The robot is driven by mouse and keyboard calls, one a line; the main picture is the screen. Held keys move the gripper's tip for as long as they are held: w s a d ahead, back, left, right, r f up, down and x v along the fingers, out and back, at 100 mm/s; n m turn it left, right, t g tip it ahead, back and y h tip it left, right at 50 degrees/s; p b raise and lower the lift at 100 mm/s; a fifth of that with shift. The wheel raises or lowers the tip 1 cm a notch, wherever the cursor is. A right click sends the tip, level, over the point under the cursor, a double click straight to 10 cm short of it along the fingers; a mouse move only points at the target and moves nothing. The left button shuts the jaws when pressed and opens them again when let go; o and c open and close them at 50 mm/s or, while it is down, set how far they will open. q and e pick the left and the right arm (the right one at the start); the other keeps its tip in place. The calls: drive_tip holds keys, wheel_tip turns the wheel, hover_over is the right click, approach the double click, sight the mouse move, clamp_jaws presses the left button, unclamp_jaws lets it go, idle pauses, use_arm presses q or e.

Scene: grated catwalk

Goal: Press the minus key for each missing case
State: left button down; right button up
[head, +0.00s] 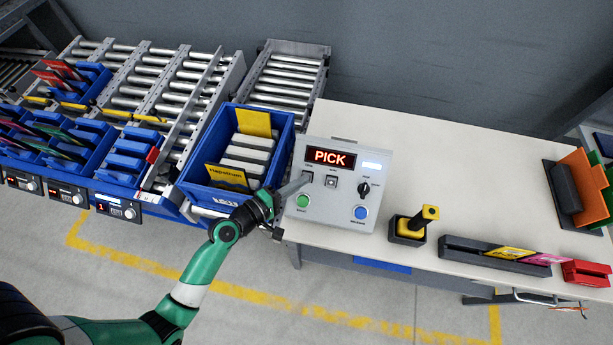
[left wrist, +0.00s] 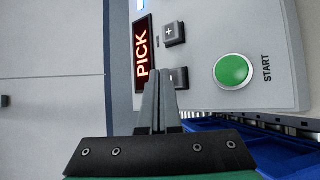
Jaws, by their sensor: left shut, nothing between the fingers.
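A grey control box (head: 334,213) stands at the left end of the bench, its red display (head: 330,157) reading PICK. Below the display are two small keys. The plus key (left wrist: 174,34) is clear of my fingers. The other key (left wrist: 182,77), its mark not readable, is partly hidden behind my fingertips. My left gripper (head: 305,178) is shut and empty, its tips over or at that key; I cannot tell whether they touch. The wrist view shows the gripper (left wrist: 165,76) too.
The box also has a green START button (left wrist: 231,71), a blue button (head: 360,212) and a black knob (head: 364,189). Blue bins (head: 124,160) and roller conveyors (head: 286,77) lie left. The bench's back (head: 430,150) is clear.

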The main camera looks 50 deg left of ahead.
use_arm(q)
drive_tip(key=shift+f, duration=0.1)
idle(0.3)
drive_tip(key=shift+w+a+f+b, duration=0.2)
drive_tip(key=shift+w+b, duration=0.05)
drive_tip(key=shift+b, duration=0.05)
drive_tip(key=shift+w+a+f+b, duration=0.3)
drive_tip(key=shift+w+f+b, duration=0.15)
drive_tip(key=shift+f+b, duration=0.25)
idle(0.9)
drive_tip(key=shift+r, duration=0.15)
drive_tip(key=shift+s+d+r+p, duration=0.25)
drive_tip(key=shift+r+p, duration=0.2)
drive_tip(key=shift+p, duration=0.15)
drive_tip(key=shift+s+d+r+p, duration=0.2)
drive_tip(key=shift+s+r+p, duration=0.25)
drive_tip(key=shift+p, duration=0.1)
